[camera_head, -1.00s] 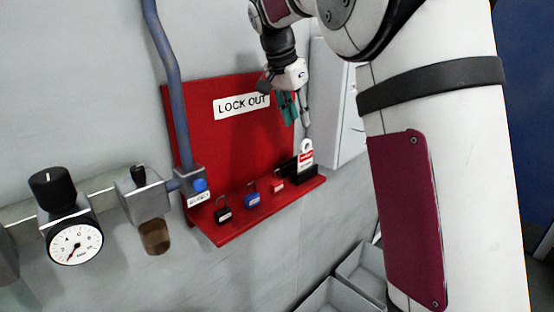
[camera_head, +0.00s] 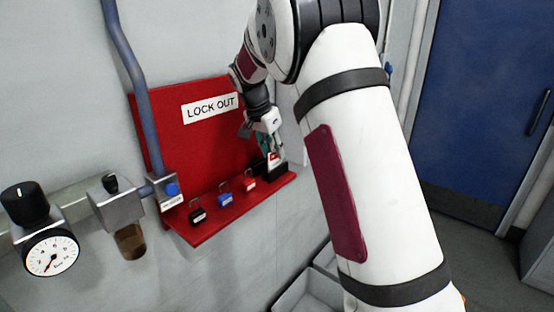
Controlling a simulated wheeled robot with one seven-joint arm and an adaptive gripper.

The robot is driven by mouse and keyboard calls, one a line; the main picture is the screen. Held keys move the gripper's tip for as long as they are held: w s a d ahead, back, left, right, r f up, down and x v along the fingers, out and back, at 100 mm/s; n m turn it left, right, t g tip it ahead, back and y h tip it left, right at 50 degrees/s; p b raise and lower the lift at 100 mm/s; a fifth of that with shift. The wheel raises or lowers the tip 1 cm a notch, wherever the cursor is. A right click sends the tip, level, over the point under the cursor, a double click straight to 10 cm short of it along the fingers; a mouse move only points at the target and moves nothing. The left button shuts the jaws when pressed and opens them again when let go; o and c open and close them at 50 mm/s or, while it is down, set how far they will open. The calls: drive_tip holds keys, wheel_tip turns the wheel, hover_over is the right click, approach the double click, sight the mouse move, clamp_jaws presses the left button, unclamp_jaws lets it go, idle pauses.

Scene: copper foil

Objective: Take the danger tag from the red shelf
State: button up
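The red shelf (camera_head: 218,222) juts from a red back board marked LOCK OUT, left of the middle in the head view. The danger tag (camera_head: 274,158), white with a red panel, stands in a black holder (camera_head: 279,173) at the shelf's right end. My gripper (camera_head: 275,149) points down right at the tag's top and covers part of it. The fingers are small and overlap the tag, so I cannot tell whether they are open or shut on it.
Black (camera_head: 197,214), blue (camera_head: 225,198) and red (camera_head: 250,182) padlocks stand on the shelf left of the tag. A blue pipe (camera_head: 133,75) with a valve and a pressure gauge (camera_head: 52,253) are on the left. Grey bins (camera_head: 308,293) lie below.

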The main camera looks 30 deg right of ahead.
drive_tip(key=shift+x, duration=1.2)
clamp_jaws()
